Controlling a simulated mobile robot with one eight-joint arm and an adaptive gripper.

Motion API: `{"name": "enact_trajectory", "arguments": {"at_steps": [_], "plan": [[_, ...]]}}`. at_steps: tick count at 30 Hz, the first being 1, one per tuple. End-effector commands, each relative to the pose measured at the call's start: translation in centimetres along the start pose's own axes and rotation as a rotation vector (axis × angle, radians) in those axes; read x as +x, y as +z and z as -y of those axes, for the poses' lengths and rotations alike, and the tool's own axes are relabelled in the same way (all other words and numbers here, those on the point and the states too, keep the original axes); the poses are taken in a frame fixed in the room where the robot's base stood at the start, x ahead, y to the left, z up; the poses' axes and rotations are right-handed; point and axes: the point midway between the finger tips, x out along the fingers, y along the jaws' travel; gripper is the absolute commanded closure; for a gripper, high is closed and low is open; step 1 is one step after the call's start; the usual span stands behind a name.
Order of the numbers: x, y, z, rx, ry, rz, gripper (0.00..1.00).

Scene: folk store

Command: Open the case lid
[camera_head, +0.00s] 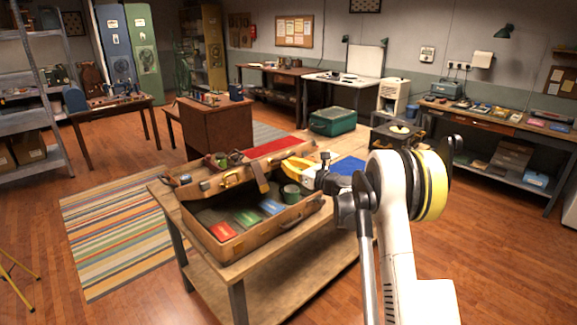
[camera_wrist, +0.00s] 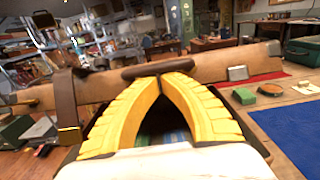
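The brown case (camera_head: 268,232) stands on the wooden table with its inside showing. Red, green and blue packets and a green roll (camera_head: 290,194) are in it. Its lid (camera_head: 205,187) is raised along the far side; its exact angle is unclear. My gripper (camera_head: 288,164) is over the right part of the case. In the wrist view my yellow fingers (camera_wrist: 160,80) arch together with tips meeting just below the dark handle (camera_wrist: 158,68) on the lid edge (camera_wrist: 100,85). I cannot tell whether they touch it. A brown strap (camera_wrist: 66,105) hangs at the left.
The wooden table (camera_head: 262,287) also bears a blue mat (camera_head: 347,166) and a green toolbox (camera_head: 332,121) beyond the case. Small items (camera_wrist: 270,89) lie right of the lid. A striped rug (camera_head: 115,235) and open floor are at the left.

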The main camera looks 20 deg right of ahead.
Motion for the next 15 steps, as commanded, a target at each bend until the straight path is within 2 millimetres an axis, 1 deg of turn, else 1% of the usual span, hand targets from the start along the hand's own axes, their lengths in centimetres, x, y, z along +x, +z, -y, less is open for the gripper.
{"name": "enact_trajectory", "arguments": {"at_steps": [1,5,15], "plan": [[0.15,0.51,0.00,0.000,0.000,0.000,1.00],[0.48,1.11,-0.01,0.000,0.000,0.000,1.00],[0.57,1.14,-0.01,0.000,0.000,0.000,1.00]]}}
